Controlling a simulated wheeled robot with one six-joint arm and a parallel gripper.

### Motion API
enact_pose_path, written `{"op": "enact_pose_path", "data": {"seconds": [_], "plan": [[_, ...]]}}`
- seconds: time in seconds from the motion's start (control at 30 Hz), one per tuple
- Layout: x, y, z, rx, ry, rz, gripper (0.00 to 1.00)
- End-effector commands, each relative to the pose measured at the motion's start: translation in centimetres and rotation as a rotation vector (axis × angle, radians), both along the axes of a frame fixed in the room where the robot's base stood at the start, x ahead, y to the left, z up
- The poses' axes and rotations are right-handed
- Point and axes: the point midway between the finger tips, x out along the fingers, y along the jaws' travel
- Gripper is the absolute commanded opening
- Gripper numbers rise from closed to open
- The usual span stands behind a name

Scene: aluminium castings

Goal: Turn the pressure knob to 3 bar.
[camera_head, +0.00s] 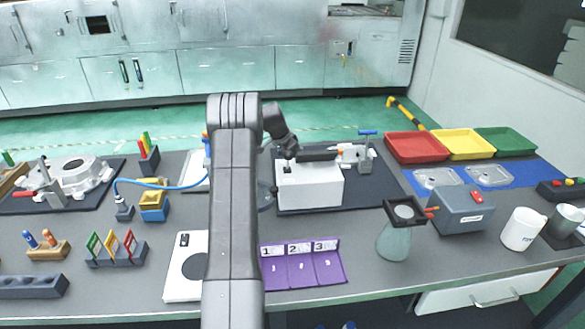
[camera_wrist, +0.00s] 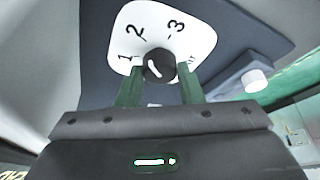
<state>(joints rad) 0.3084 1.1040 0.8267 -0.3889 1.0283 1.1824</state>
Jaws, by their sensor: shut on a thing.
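The pressure knob (camera_wrist: 160,65) is a round black knob in the middle of a white dial plate (camera_wrist: 203,38) in the wrist view. The numerals 1, 2 and 3 show around it from left to upper right; a further mark at the right is partly hidden by a finger. A short white line slants across the knob's face; I cannot tell which numeral it points to. My gripper (camera_wrist: 160,90) has its two green fingers on either side of the knob, shut on it. In the head view I cannot make out the knob or the fingertips clearly.
A white block (camera_head: 310,187) stands on a dark mat right of my arm, near a blue-topped clamp (camera_head: 366,155). A purple numbered tray (camera_head: 330,270), a flask (camera_head: 394,243) and a grey box (camera_head: 462,210) stand nearer. Red (camera_head: 416,147), yellow and green trays lie back right.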

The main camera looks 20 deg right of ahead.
Motion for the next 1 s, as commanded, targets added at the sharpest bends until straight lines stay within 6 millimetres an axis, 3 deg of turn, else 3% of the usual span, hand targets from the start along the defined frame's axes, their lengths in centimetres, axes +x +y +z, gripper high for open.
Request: {"op": "enact_pose_path", "data": {"seconds": [0.6,1.0], "plan": [[0.42,-0.01,0.12,0.001,0.001,-0.578,0.11],[0.52,-0.07,0.14,0.0,0.0,-0.835,0.11]]}}
